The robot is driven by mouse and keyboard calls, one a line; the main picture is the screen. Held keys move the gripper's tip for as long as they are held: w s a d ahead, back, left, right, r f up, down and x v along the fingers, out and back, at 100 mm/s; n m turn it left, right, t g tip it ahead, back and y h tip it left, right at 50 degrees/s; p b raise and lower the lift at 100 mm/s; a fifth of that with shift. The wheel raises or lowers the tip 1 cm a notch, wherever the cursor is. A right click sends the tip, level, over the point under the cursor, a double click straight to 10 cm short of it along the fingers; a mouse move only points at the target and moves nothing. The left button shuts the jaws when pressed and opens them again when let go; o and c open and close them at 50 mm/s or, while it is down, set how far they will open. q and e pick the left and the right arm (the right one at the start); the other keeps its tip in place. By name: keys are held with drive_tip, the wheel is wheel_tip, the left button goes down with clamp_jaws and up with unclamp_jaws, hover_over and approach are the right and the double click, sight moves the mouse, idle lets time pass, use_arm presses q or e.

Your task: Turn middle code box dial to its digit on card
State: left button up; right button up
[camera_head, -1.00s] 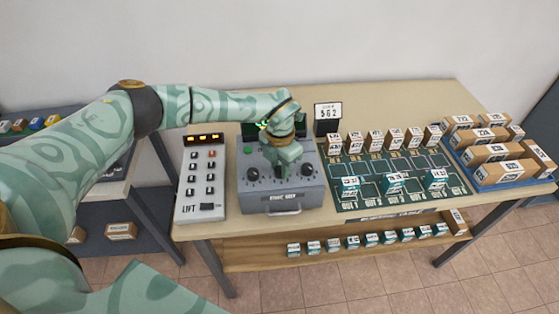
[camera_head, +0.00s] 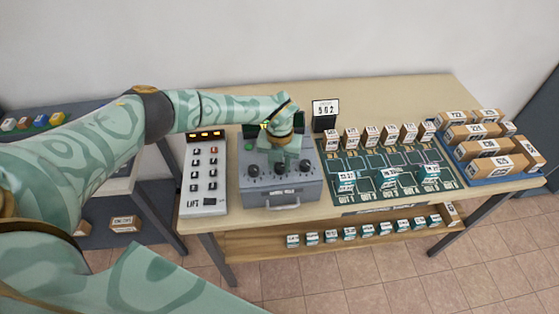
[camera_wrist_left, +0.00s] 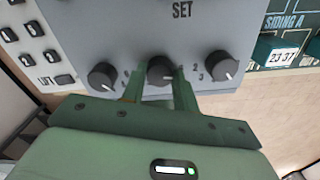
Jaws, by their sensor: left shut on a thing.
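The grey code box (camera_head: 300,193) stands on the table with a row of three black dials on its sloped face. My left gripper (camera_head: 281,163) reaches over the box from behind and is shut on the middle dial (camera_wrist_left: 160,70), one finger on each side of it. The left dial (camera_wrist_left: 103,75) and the right dial (camera_wrist_left: 222,65) are free on either side. The fingers partly cover the middle dial's digits, so its setting is not readable. The card (camera_head: 326,108) stands behind the box and seems to read 5 6 2. My right gripper is not in view.
The lift panel (camera_head: 204,175) with several buttons stands close to the left of the box. To the right lie the green siding board (camera_head: 375,165) with small boxes and a blue tray (camera_head: 505,176) of cartons. Bare table lies behind.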

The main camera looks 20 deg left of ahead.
sight(280, 166)
use_arm(q)
drive_tip(key=shift+w+r, duration=0.1)
drive_tip(key=shift+w, duration=0.05)
drive_tip(key=o, duration=1)
drive_tip(key=shift+c, duration=0.2)
wheel_tip(280, 166, up, 16)
drive_tip(key=shift+r+p, duration=0.15)
drive_tip(key=shift+p, duration=0.2)
